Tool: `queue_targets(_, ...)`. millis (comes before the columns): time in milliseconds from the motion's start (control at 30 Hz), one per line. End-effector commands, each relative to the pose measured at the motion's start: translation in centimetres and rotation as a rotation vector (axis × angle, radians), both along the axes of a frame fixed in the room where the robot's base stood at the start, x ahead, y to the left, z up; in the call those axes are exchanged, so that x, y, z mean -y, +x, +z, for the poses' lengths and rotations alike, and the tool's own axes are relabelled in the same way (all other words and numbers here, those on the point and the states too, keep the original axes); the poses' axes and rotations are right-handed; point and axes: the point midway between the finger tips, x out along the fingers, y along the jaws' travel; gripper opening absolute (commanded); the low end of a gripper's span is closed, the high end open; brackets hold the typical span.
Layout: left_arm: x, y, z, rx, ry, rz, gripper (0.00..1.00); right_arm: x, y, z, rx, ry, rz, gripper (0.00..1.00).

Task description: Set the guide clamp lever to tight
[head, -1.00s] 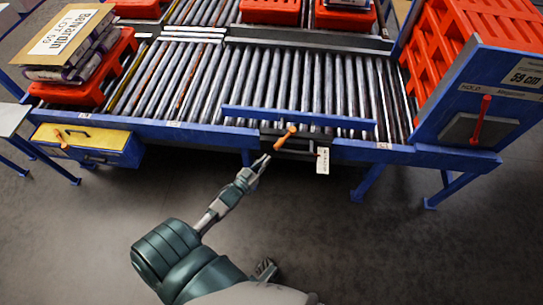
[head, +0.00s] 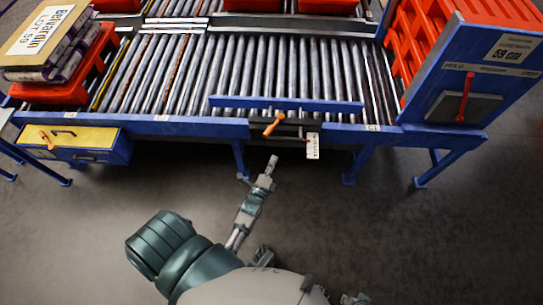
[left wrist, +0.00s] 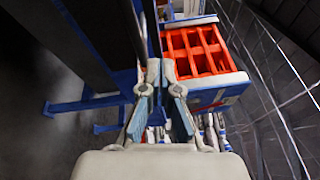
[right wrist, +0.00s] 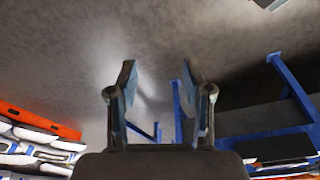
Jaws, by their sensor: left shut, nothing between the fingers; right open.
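The guide clamp lever, with an orange handle (head: 274,123), sits on the near side of the conveyor just below the blue guide bar (head: 290,103). Its handle slants from lower left to upper right. A white tag (head: 313,146) hangs just to its right; its text is too small to read. My left gripper (head: 272,162) is shut and empty, below the handle and apart from it. Its fingers also show in the left wrist view (left wrist: 162,92). My right gripper (right wrist: 157,78) is open and empty, facing floor and blue legs in the right wrist view.
A blue panel (head: 440,85) with a red lever (head: 466,95) stands at the right. A yellow-topped blue box (head: 85,140) with a small orange handle is at the left. Red crates (head: 65,85), one bearing sacks, stand on the rollers. The floor in front is clear.

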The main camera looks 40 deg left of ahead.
Motion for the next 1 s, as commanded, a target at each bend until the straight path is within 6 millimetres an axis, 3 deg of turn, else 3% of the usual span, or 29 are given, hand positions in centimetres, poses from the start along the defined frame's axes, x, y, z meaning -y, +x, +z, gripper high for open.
queue_targets(367, -1.8, 7.8, 0.2, 0.001, -0.002, -0.001, 0.0, 0.2, -0.8, 4.3, 0.021, 0.002, -0.001, 0.5)
queue_targets(633, -5.2, 7.8, 1.0, 0.0, 0.0, -0.001, 0.0, 0.1, -0.2, 4.4, 0.049, 0.006, 0.0, 0.5)
queue_targets(1000, -5.7, 7.8, 1.2, 0.0, -0.002, -0.001, 0.0, 0.0, 0.0, 4.4, 0.054, 0.008, 0.001, 0.5)
